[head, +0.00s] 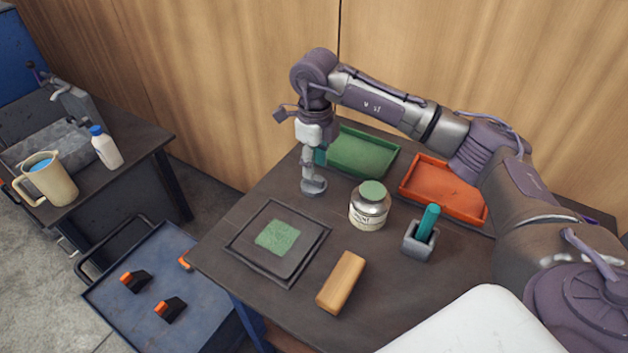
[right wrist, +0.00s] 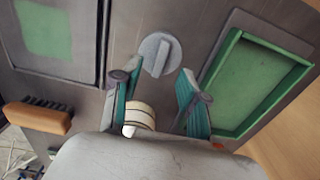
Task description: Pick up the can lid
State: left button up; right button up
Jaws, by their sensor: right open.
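The can lid (right wrist: 159,54) is a grey disc with a raised bar handle. In the right wrist view it lies on the dark table just beyond my right gripper's fingertips. My right gripper (right wrist: 155,80) is open, with its teal-sided fingers apart and nothing held between them. In the head view my right gripper (head: 312,165) points down over the lid (head: 314,187), which is partly covered by it. My left gripper is not in view.
A green tray (head: 362,153) stands behind the lid, with an orange tray (head: 440,186) to its right. A framed mat (head: 240,243), a wooden brush (head: 341,283) and a grey holder (head: 419,243) with a teal item are nearer. A jug (head: 50,180) and bottle (head: 105,150) stand on another table.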

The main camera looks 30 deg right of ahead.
aim_at(314, 183)
notch_tip(314, 183, down, 4)
jog(key=shift+w+f+p, duration=0.1)
jog(key=shift+p, duration=0.2)
jog(key=shift+c, duration=0.6)
grip_shut()
